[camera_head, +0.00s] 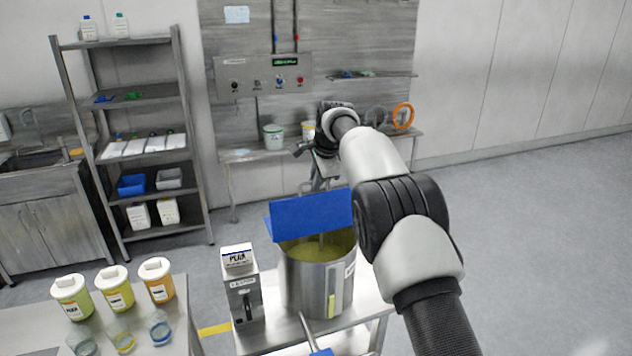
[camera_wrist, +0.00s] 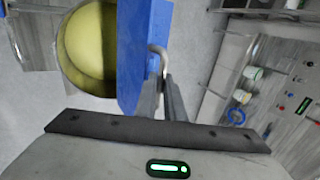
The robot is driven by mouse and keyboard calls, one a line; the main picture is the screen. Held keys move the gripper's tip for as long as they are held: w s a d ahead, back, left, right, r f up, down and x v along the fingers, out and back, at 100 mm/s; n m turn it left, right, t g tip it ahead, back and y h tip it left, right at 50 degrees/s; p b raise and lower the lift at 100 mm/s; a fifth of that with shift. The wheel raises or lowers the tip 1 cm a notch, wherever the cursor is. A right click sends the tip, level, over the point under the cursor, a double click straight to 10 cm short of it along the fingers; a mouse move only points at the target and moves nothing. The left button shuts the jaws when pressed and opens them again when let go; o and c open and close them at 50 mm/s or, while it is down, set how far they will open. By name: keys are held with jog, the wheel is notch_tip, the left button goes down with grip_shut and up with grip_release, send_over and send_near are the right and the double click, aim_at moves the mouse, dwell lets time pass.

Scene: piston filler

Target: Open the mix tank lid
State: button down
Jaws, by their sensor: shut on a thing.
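The mix tank (camera_head: 318,285) is a steel cylinder on a low bench, with yellow-green liquid inside. Its blue lid (camera_head: 311,214) stands steeply raised at the back of the tank, so the mouth is uncovered. In the wrist view the lid (camera_wrist: 143,50) is seen nearly edge-on beside the round tank mouth (camera_wrist: 90,48). My gripper (camera_wrist: 166,82) is shut on the lid's metal handle (camera_wrist: 156,50). In the head view my arm reaches over behind the tank, and the fingers are mostly hidden behind the lid.
A box labelled PLZA (camera_head: 240,285) stands left of the tank. Several lidded tubs (camera_head: 114,288) and small jars stand on the left table (camera_head: 35,325). A shelf rack (camera_head: 140,92) and a wall control panel (camera_head: 264,76) are behind. The floor at right is clear.

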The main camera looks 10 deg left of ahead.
jog(key=c, duration=1.8)
grip_release()
jog(key=shift+f, duration=0.3)
jog(key=shift+c, duration=0.2)
jog(key=b+v, duration=0.1)
jog(key=v, duration=1.6)
jog(key=shift+r+b, duration=0.3)
jog(key=shift+b, duration=0.1)
jog(key=s+d+r+n+h, duration=0.1)
jog(key=s+d+r+n, duration=0.15)
jog(key=s+d, duration=0.65)
jog(key=s+d+r+n, duration=0.25)
jog(key=s+d, duration=0.35)
jog(key=d, duration=0.4)
jog(key=s+d+f+n+h, duration=0.1)
jog(key=s+d+f+n, duration=0.2)
jog(key=s, duration=0.9)
jog(key=s+d+f+n+h, duration=0.1)
jog(key=s+d+f+n, duration=0.2)
jog(key=s+d+f, duration=0.5)
jog(key=s+f, duration=0.2)
jog(key=s, duration=0.3)
jog(key=shift+t, duration=0.3)
